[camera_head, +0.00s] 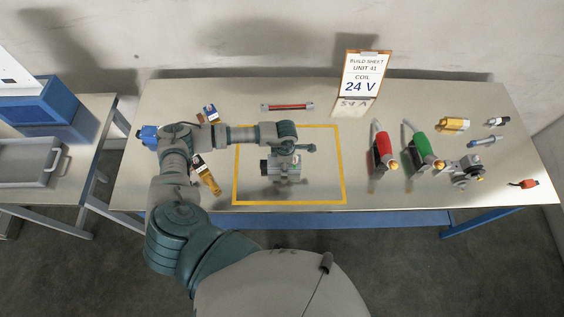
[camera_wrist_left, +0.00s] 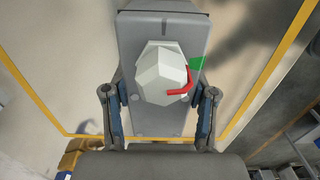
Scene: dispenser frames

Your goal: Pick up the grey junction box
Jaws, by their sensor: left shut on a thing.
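The grey junction box (camera_wrist_left: 158,122) fills the middle of the left wrist view, with a pale faceted fitting (camera_wrist_left: 161,74) on its face and a red and a green piece beside it. My left gripper (camera_wrist_left: 158,98) has a finger against each long side of the box and is shut on it. In the head view the left gripper (camera_head: 284,157) points down inside the yellow outline, and the box (camera_head: 283,171) shows partly below it. A dark shadow lies by the box; I cannot tell whether it touches the table. My right gripper is not in view.
The yellow outline (camera_head: 342,175) marks the table (camera_head: 225,98). A build sheet (camera_head: 362,78) stands behind. Red (camera_head: 383,148) and green (camera_head: 422,150) handled tools and a metal fitting (camera_head: 464,171) are at right. A yellow-brown item (camera_head: 207,178) lies left. Table space around the box is clear.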

